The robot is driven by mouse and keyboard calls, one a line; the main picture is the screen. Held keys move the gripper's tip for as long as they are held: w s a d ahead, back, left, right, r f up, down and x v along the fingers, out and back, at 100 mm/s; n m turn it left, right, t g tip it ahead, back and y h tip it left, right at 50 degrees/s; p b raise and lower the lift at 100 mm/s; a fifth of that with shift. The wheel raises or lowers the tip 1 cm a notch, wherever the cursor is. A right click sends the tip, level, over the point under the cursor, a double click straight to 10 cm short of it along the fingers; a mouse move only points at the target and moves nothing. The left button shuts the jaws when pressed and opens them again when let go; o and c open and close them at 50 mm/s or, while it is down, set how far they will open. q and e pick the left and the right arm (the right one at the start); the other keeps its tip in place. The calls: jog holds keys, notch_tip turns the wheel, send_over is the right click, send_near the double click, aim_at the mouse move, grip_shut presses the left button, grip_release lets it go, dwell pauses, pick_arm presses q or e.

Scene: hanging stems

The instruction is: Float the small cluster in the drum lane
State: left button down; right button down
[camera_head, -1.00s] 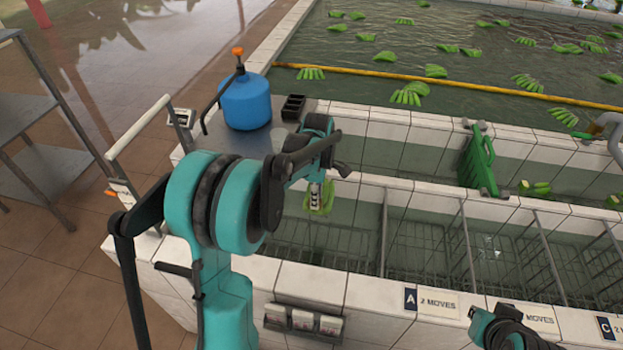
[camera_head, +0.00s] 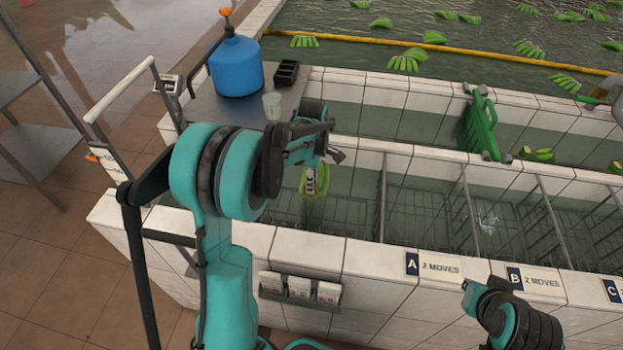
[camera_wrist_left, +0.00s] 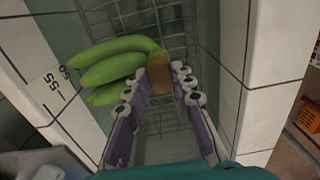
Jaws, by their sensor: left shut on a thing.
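My left gripper (camera_head: 311,178) is shut on a small cluster of green bananas (camera_head: 320,187) above the leftmost lane. In the left wrist view the cluster (camera_wrist_left: 110,68) points left, its brownish crown (camera_wrist_left: 158,74) between the two fingers. The blue drum (camera_head: 237,68) with an orange cap stands on a steel bench behind this lane. The lane beside the drum has a wire rack (camera_head: 345,207) in it. Whether the cluster touches the water is unclear. My right gripper is not in view; only part of my right arm shows at bottom right.
Rods divide the trough into several lanes, with labels A (camera_head: 432,265) and B (camera_head: 533,281) on the front wall. Bananas float beyond the yellow boom (camera_head: 460,65). A clear cup (camera_head: 272,105) stands on the bench.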

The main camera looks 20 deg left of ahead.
pick_arm(q)
notch_tip(320, 180, down, 16)
jog(key=b, duration=1)
jog(key=shift+r+b, duration=0.25)
jog(key=shift+b, duration=0.05)
jog(key=shift+f+b, duration=0.8)
jog(key=shift+f, duration=0.2)
dwell(0.3)
jog(key=c, duration=1.2)
grip_release()
notch_tip(320, 180, up, 12)
jog(key=shift+f, duration=0.1)
notch_tip(320, 180, up, 18)
jog(key=p, duration=1.3)
jog(key=shift+f+p, duration=0.15)
jog(key=shift+p, duration=0.2)
